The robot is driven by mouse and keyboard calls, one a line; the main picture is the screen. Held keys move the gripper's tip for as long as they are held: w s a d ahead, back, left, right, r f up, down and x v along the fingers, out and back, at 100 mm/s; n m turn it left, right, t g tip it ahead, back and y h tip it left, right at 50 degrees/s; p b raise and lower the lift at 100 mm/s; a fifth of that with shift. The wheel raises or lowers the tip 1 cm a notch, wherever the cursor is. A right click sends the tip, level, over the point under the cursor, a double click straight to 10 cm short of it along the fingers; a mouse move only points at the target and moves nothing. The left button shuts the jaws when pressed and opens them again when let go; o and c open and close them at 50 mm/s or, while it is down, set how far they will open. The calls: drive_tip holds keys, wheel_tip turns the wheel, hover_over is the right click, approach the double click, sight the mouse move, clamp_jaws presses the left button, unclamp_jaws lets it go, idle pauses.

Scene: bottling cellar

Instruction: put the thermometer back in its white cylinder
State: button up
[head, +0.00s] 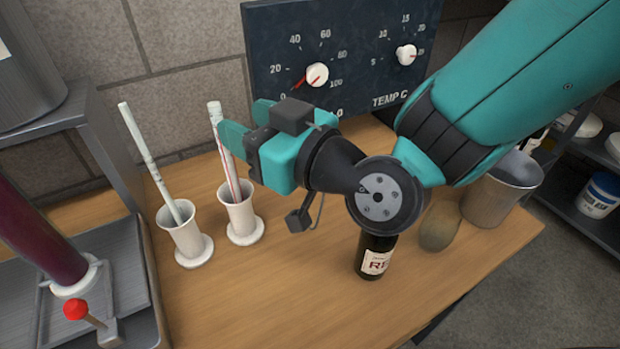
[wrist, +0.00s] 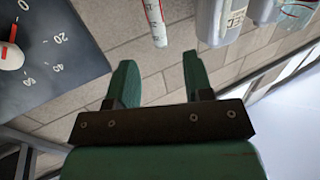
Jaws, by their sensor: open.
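The thermometer (head: 215,116), a pale rod with a red line, stands slightly tilted with its lower end inside a white cylinder (head: 241,218). The bottom of the rod is hidden by the cylinder wall. My gripper (head: 246,122) is open and empty beside the rod's upper part, and one finger covers a bit of it. In the wrist view, my gripper's fingers (wrist: 159,70) are spread apart, and one end of the thermometer (wrist: 155,20) shows beyond the fingertips, in line with the gap.
A second white cylinder (head: 186,240) on the left holds another pale rod (head: 148,160). A dark bottle (head: 374,256), a brownish round object (head: 440,226) and a metal pot (head: 500,190) stand to the right. A dial panel (head: 350,60) is behind. The front of the wooden table (head: 270,300) is clear.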

drive_tip(key=b+v, duration=0.9)
drive_tip(key=b, duration=0.2)
drive_tip(key=shift+b, duration=0.4)
